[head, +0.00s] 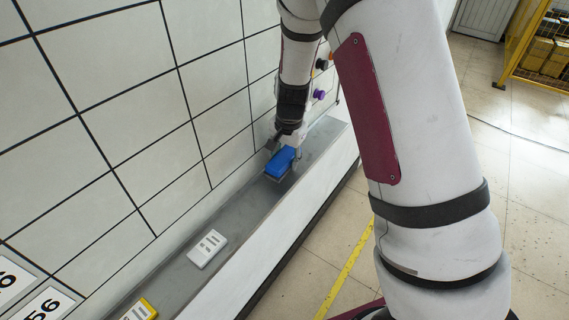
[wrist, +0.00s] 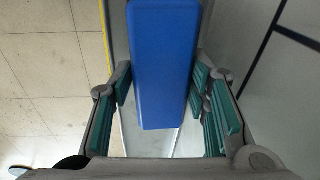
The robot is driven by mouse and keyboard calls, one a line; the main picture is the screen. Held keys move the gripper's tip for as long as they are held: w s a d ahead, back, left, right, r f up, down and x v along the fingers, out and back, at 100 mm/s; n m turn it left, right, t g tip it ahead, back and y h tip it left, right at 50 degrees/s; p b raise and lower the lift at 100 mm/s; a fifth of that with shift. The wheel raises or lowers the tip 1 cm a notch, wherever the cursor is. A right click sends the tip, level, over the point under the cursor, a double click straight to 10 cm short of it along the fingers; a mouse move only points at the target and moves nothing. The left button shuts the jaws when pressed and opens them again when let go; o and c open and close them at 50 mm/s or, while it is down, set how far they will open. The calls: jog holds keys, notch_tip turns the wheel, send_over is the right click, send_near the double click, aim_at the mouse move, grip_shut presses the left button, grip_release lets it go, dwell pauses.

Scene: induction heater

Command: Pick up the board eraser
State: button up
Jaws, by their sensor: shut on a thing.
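The board eraser (head: 281,162) is a blue block on the grey ledge at the foot of the white tiled board, in the middle of the head view. In the wrist view the blue eraser (wrist: 163,65) lies lengthwise between the two fingers. My gripper (head: 286,146) is at the far end of the eraser and shut on it. In the wrist view the green pads of my gripper (wrist: 165,92) are on either side of the eraser. Whether the eraser's underside touches the ledge cannot be told.
A white item (head: 207,248) with dark marks lies on the grey ledge (head: 237,215). A yellow-edged item (head: 139,311) lies nearer. Purple (head: 319,95) and black (head: 322,64) knobs are on the right beyond the gripper. The tiled wall (head: 130,150) rises close on the left. Open floor is at right.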

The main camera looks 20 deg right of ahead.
jog(key=s+r, duration=0.2)
jog(key=s, duration=1.4)
jog(key=shift+a, duration=0.25)
jog(key=shift+o, duration=1.2)
jog(key=shift+f, duration=0.1)
jog(key=shift+c, duration=0.5)
